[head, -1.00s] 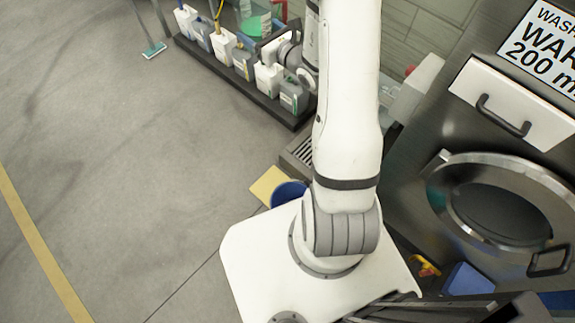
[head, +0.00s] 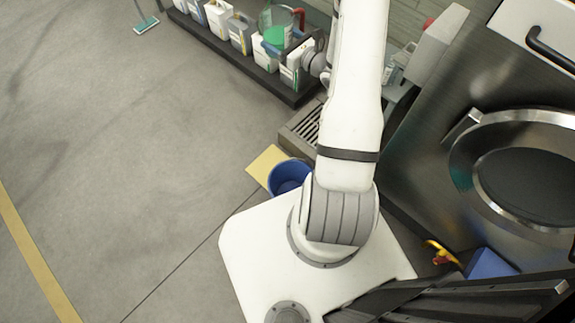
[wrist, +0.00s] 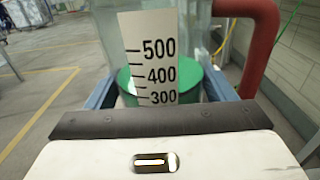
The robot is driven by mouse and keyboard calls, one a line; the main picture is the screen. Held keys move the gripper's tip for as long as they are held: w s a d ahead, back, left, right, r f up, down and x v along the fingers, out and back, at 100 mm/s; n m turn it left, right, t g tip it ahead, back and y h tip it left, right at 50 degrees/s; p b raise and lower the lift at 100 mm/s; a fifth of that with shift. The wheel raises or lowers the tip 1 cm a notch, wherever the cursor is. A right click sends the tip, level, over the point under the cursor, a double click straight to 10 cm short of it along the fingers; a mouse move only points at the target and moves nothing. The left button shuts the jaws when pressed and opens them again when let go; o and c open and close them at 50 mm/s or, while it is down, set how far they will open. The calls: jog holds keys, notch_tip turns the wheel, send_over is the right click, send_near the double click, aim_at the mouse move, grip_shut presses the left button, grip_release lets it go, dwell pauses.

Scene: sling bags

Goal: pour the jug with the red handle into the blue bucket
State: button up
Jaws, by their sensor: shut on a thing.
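The clear jug (head: 274,33) holds green liquid and has a red handle (head: 299,18). In the head view it shows near the top, left of my arm and above the row of bottles. In the wrist view the jug (wrist: 190,35) appears upright, with a white scale strip facing me and its handle on the right. My gripper (wrist: 160,88) is shut on the jug, one finger on each side.
Several white and grey bottles (head: 240,33) stand in a long dark tray (head: 262,75). A yellow mat (head: 264,163) and floor grate (head: 303,124) adjoin the bucket. A steel washer (head: 440,150) stands right. Open floor lies left.

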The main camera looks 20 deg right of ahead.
jog(key=s+d+f+y+b, duration=0.1)
jog(key=s+d+f+b, duration=0.1)
jog(key=f+b, duration=0.8)
jog(key=s+d+f+n+g+y+b, duration=0.1)
jog(key=s+d+f+b, duration=0.2)
jog(key=f+b, duration=0.7)
jog(key=s+d+f+n+y+b, duration=0.1)
jog(key=f+b, duration=0.9)
jog(key=f, duration=2.1)
jog(key=s+d, duration=0.2)
jog(key=s, duration=0.2)
jog(key=shift+s+d+g, duration=0.2)
jog(key=shift+s+g, duration=0.05)
jog(key=shift+g, duration=0.05)
